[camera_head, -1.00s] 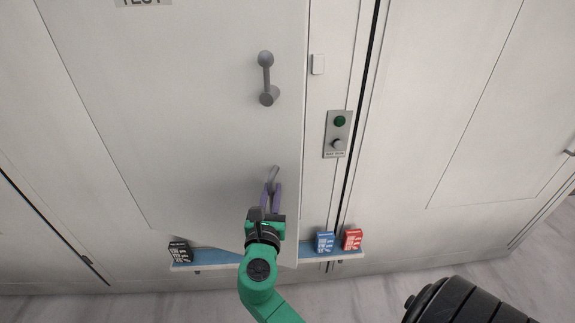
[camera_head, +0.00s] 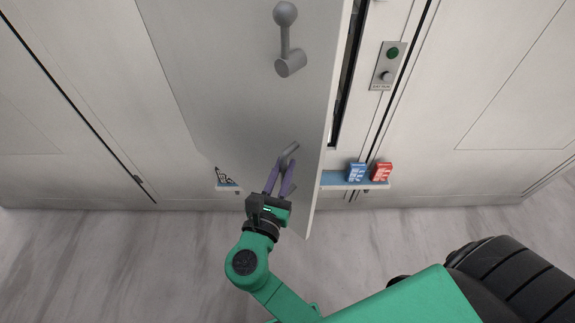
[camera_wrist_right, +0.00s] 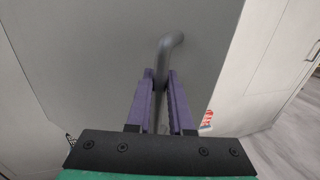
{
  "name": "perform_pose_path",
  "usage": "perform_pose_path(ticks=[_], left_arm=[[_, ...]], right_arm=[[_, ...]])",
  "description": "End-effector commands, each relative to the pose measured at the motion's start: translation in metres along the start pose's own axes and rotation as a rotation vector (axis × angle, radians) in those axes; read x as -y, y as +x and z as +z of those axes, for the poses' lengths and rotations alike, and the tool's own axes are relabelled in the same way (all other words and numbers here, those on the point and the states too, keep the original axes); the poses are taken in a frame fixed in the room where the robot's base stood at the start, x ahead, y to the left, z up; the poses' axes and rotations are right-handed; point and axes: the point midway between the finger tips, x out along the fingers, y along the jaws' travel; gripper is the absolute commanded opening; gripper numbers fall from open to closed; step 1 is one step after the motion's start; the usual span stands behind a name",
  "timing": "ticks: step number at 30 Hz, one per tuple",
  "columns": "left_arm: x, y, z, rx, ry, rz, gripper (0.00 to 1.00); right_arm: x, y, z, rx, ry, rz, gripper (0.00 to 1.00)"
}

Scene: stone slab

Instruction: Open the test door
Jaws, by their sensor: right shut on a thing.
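The test door (camera_head: 235,85) is a light grey panel standing ajar, its right edge swung out from the wall with a dark gap behind it. A grey lever with a round knob (camera_head: 287,40) is on its upper part. A lower grey bar handle (camera_head: 290,150) is gripped between the purple fingers of my right gripper (camera_head: 281,177). In the right wrist view the handle (camera_wrist_right: 169,45) runs up from between the fingers (camera_wrist_right: 160,92) and bends to the right at its top. The left gripper is not in view.
A panel with a green button and a dark knob (camera_head: 387,66) is on the frame right of the door. A blue shelf (camera_head: 335,178) below holds a blue box (camera_head: 357,172) and a red box (camera_head: 381,172). The marble floor (camera_head: 120,260) is clear.

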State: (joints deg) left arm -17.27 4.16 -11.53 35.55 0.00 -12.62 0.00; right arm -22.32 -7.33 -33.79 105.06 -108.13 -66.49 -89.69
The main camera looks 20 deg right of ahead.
Motion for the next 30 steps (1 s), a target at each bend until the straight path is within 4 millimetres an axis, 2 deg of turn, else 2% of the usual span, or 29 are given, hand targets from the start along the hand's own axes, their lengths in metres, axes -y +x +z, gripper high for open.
perform_pose_path(ticks=[5,6,8,17,20,23,30], left_arm=[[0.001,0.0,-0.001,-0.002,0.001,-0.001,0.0],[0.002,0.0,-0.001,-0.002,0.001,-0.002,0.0],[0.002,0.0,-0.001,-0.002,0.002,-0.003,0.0],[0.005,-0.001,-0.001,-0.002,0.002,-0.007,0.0],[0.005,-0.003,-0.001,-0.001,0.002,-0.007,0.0],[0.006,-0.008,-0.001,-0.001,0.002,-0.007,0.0],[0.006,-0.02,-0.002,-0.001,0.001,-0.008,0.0]], right_arm=[[0.0,0.0,-0.002,-0.003,-0.001,0.0,0.0],[0.0,0.0,-0.002,-0.003,-0.001,0.0,0.27],[0.0,0.0,-0.002,-0.003,-0.001,0.0,0.5],[0.0,0.0,-0.001,-0.001,-0.001,0.0,0.5],[0.0,-0.007,0.0,-0.003,-0.002,0.0,0.5],[0.0,-0.027,0.001,-0.004,-0.004,0.002,0.5],[0.0,-0.092,0.001,-0.005,-0.004,0.002,0.5]])
